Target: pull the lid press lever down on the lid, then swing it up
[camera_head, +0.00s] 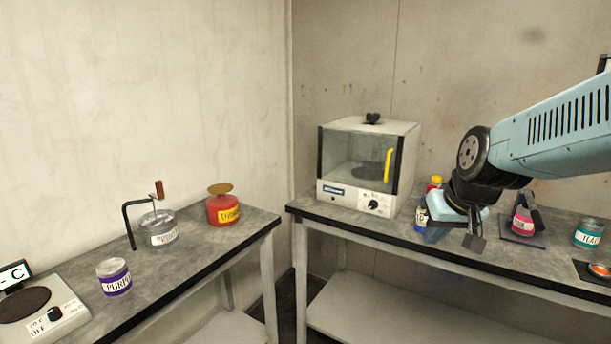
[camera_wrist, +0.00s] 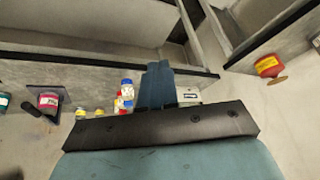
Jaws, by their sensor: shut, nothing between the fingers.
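The lid press lever (camera_head: 157,192) has a brown grip and stands raised over a grey tin (camera_head: 159,228) on the left bench. A black bent bracket (camera_head: 131,222) stands beside the tin. Whether the lever touches the lid is too small to tell. My gripper (camera_head: 474,241) is at the right, over the right bench and far from the lever. It is shut and empty. In the wrist view the gripper (camera_wrist: 156,75) shows as blue fingers beyond a black bar; the lever is not in that view.
A purple-labelled tin (camera_head: 114,277), a hotplate (camera_head: 42,308) and a red can (camera_head: 223,207) share the left bench (camera_head: 185,282). A glass-fronted oven (camera_head: 368,162) stands on the right bench, with bottles, a pink pot (camera_head: 522,222) and a teal tin (camera_head: 588,233). A gap separates the benches.

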